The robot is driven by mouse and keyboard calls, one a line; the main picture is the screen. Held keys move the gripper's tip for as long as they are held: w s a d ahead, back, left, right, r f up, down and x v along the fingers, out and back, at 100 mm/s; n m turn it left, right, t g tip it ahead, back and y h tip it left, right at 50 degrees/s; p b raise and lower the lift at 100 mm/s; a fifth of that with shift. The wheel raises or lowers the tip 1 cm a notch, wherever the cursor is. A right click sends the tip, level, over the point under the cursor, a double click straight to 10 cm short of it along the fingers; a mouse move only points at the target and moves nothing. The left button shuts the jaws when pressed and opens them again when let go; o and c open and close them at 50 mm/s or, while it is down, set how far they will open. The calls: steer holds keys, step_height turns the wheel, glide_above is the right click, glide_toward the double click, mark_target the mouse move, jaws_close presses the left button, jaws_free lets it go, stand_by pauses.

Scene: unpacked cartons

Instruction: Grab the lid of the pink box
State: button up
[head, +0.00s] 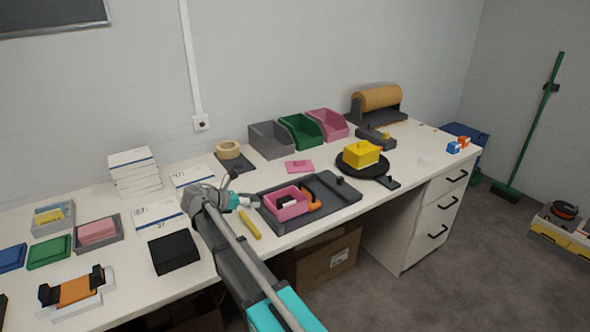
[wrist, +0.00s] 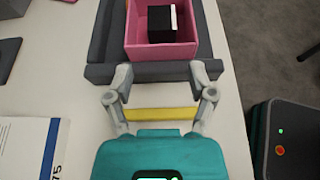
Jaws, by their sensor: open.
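The pink box (head: 288,211) stands open in a dark tray on the table. A small flat pink lid with a knob (head: 299,166) lies on the table behind the tray, apart from the box. In the wrist view the pink box (wrist: 133,28) is ahead of my gripper, with a black and white block (wrist: 161,23) inside. My gripper (wrist: 161,76) is open and empty, on the near side of the tray. In the head view my gripper (head: 250,202) is left of the box.
The dark tray (head: 340,205) also holds an orange item (head: 314,200). A yellow bar (head: 250,225) lies on the table below my gripper. A yellow box (head: 361,154) sits on a black round plate to the right. Open bins (head: 271,139) line the wall behind the lid.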

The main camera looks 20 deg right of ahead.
steer(key=s+d+r+m+g+y+p, duration=0.1)
steer(key=s+d+r+m+y+p, duration=0.2)
steer(key=s+r+m+p, duration=0.3)
steer(key=s+d+r+m+g+y+p, duration=0.1)
steer(key=s+d+r+m+y+p, duration=0.2)
steer(key=s+r+m+y+p, duration=0.2)
steer(key=s+d+r+m+g+y+p, duration=0.2)
steer(key=s+d+r+m+y+p, duration=0.2)
steer(key=s+r+m+p, duration=0.4)
steer(key=s+m+p, duration=0.2)
steer(key=s+p, duration=0.4)
steer(key=p, duration=0.5)
steer(key=shift+s+m+y, duration=0.3)
steer(key=shift+s+y, duration=0.1)
steer(key=shift+d, duration=0.1)
